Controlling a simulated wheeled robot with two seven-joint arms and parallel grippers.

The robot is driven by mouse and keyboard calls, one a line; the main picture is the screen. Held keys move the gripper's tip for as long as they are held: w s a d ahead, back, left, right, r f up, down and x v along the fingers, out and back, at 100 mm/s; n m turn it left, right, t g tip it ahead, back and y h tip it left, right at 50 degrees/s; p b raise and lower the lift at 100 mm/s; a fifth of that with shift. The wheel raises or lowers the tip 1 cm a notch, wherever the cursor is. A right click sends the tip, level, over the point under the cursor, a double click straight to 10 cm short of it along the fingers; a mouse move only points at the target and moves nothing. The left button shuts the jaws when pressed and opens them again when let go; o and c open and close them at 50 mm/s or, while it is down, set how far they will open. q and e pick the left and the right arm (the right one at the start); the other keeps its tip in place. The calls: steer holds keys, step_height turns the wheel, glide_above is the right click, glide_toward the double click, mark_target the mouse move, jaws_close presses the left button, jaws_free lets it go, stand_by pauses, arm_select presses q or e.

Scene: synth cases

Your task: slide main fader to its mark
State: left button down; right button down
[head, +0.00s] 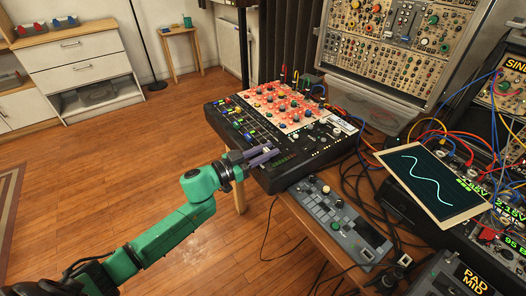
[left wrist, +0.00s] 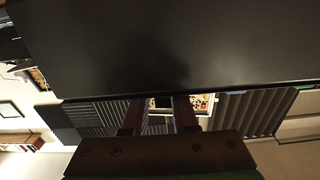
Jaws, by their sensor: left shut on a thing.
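The black mixer (head: 310,158) sits on the wooden table, with red and coloured knobs at the back and fader slots towards its front left. My left gripper (head: 264,154) reaches over its front left part, its fingers low at the panel. It is shut on a small pale cap, which I take to be the main fader (head: 266,149); the fingers hide most of it. The fader's mark cannot be made out. In the left wrist view the two fingers (left wrist: 160,116) show below a large dark surface, and the fader is not clear. My right gripper is not in view.
A small grey controller (head: 338,222) lies just right of my left gripper. A tablet with a wave (head: 432,183) and loose cables crowd the right. A modular rack (head: 385,50) stands behind. The wooden floor (head: 150,150) at left is clear.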

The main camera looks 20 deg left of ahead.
arm_select(q)
steer(key=shift+w+d+r, duration=0.1)
steer(key=shift+w+d, duration=0.25)
steer(key=shift+w, duration=0.2)
steer(key=c, duration=0.7)
jaws_free()
steer(key=v, duration=1.4)
steer(key=shift+s+a, duration=0.1)
steer(key=shift+s, duration=0.2)
